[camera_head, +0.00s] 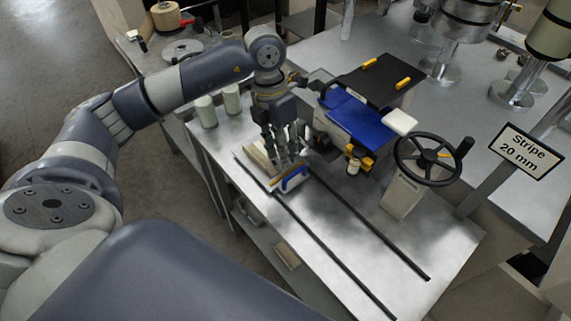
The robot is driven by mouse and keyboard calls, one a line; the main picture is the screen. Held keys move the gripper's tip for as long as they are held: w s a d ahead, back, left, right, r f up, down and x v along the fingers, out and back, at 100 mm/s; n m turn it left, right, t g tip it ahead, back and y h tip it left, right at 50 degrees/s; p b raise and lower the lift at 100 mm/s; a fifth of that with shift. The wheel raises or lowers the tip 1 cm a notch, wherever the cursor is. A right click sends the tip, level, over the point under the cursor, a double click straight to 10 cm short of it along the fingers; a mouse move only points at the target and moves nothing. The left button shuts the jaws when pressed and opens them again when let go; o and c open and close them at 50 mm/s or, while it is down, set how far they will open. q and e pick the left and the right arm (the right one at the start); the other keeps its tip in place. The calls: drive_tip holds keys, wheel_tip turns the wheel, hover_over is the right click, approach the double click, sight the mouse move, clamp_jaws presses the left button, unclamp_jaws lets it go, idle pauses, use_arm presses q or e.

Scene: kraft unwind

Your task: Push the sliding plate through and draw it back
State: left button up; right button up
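The sliding plate (262,165) is a pale block-like piece near the far end of two dark rails on the metal table. A blue handle (293,180) stands on its near side. My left gripper (284,163) points down over the plate, just behind the blue handle. Its fingers partly cover the plate. I cannot tell whether the fingertips touch the plate or handle, or how far apart they are. My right gripper is not in view.
Dark rails (345,267) run toward the near right over clear tabletop. Right of the plate stand a blue-topped machine (352,118) and a black handwheel (428,158). Pale cylinders (206,111) stand behind at left. A "Stripe 20 mm" sign (526,150) stands at right.

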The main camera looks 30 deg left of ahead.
sight(287, 177)
use_arm(q)
drive_tip(key=f, duration=0.2)
drive_tip(key=f+p, duration=0.1)
drive_tip(key=f, duration=0.1)
drive_tip(key=d+f, duration=0.1)
drive_tip(key=f, duration=0.1)
drive_tip(key=shift+s, duration=0.1)
drive_tip(key=shift+f+p, duration=0.3)
drive_tip(key=shift+f, duration=0.35)
drive_tip(key=c, duration=0.7)
clamp_jaws()
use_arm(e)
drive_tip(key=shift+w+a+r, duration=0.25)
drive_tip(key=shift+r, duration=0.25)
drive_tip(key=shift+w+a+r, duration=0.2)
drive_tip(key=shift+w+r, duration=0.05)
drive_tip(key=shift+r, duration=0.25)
